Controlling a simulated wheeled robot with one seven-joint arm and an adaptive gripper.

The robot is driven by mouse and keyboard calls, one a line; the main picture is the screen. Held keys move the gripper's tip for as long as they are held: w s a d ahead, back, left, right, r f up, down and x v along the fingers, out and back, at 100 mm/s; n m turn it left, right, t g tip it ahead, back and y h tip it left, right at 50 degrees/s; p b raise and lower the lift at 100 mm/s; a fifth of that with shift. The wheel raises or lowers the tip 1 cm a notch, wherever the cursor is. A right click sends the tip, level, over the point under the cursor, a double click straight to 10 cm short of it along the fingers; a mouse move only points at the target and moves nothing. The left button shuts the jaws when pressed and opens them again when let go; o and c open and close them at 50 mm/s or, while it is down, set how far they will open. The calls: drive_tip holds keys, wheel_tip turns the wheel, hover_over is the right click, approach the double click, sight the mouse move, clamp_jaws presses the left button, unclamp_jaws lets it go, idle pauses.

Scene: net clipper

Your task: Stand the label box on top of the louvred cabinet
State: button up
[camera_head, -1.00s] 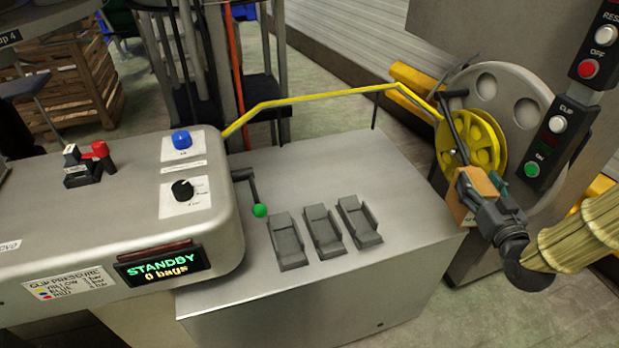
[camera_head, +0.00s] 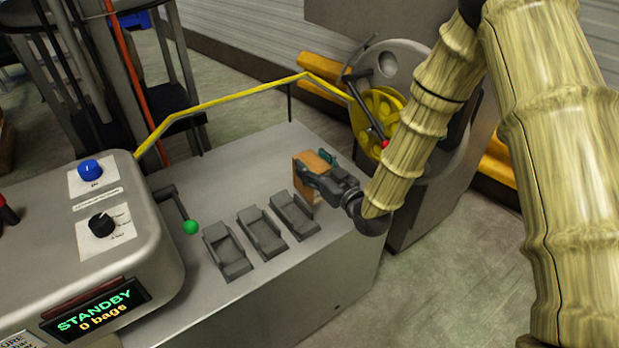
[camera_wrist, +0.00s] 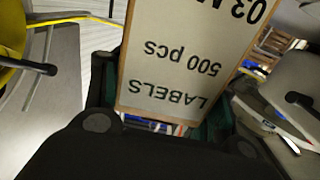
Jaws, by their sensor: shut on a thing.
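The label box (camera_head: 311,162) is a small brown carton held in my gripper (camera_head: 320,170). In the head view it is above the right part of the flat grey machine top, close to the yellow reel. In the wrist view the label box (camera_wrist: 185,60) shows "LABELS 500 pcs" upside down, between the two dark fingers. My gripper is shut on it. Whether the box touches the surface below cannot be told. No louvres show clearly on any cabinet in view, so I cannot pick out the louvred cabinet.
Several grey clip holders, such as the middle one (camera_head: 262,232), stand on the grey top (camera_head: 232,170). A green-knobbed lever (camera_head: 190,226) is left of them. A yellow bent rail (camera_head: 230,105) runs behind to a yellow reel (camera_head: 378,106). A standby display (camera_head: 95,311) is at lower left.

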drive_tip(key=shift+f, duration=2.2)
drive_tip(key=shift+f, duration=0.15)
drive_tip(key=o, duration=1.3)
drive_tip(key=shift+o, duration=0.2)
drive_tip(key=b+v, duration=0.1)
drive_tip(key=v, duration=1.1)
